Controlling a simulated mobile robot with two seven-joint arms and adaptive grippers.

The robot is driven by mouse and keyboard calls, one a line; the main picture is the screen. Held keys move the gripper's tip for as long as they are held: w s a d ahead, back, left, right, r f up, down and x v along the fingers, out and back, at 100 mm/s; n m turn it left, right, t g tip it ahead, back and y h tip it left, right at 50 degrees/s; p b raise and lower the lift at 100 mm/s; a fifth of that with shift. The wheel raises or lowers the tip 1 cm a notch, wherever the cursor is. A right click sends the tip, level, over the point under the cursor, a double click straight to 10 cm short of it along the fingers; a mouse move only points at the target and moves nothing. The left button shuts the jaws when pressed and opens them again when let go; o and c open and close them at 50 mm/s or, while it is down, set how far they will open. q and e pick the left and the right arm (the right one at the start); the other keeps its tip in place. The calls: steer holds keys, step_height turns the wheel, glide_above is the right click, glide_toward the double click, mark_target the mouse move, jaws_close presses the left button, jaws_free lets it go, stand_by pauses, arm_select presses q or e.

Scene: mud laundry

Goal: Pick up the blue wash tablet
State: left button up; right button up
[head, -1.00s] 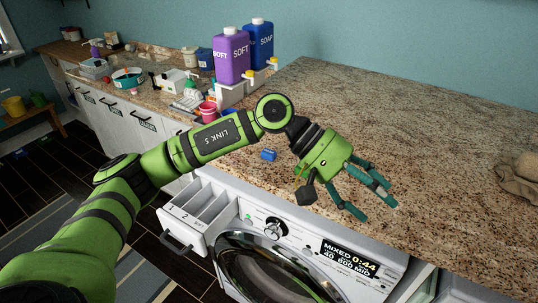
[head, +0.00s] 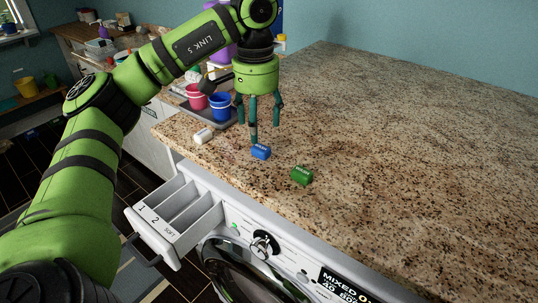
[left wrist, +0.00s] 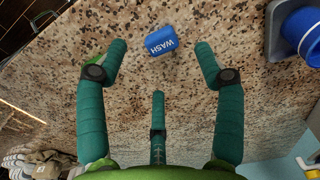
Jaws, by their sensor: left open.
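The blue wash tablet (head: 261,152) lies on the granite counter near its front edge. In the left wrist view the tablet (left wrist: 160,41) shows the word WASH and lies between and slightly beyond the spread outer fingertips. My left gripper (head: 259,128) points down just behind the tablet, with its three teal fingers open and empty. In the left wrist view the open left gripper (left wrist: 160,62) has clear gaps between each finger and the tablet. I cannot tell its exact height above the counter. My right gripper is not in view.
A green tablet (head: 301,176) lies right of the blue one, and a white one (head: 203,136) left. A red cup (head: 196,97) and a blue cup (head: 219,106) stand behind. An open detergent drawer (head: 172,217) juts out below. The counter (head: 420,150) to the right is clear.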

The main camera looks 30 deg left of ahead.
mark_target(260, 148)
arm_select(q)
steer(key=shift+s+f+p, duration=0.2)
steer(key=shift+f+p, duration=0.7)
steer(key=shift+f, duration=0.25)
steer(key=f, duration=0.1)
steer(key=f+p, duration=0.1)
steer(key=shift+w+f, duration=0.3)
steer(key=shift+w, duration=0.05)
steer(key=shift+f+p, duration=0.4)
steer(key=shift+f, duration=0.55)
steer(key=shift+d, duration=0.1)
steer(key=c, duration=1.2)
steer(key=shift+c, duration=0.3)
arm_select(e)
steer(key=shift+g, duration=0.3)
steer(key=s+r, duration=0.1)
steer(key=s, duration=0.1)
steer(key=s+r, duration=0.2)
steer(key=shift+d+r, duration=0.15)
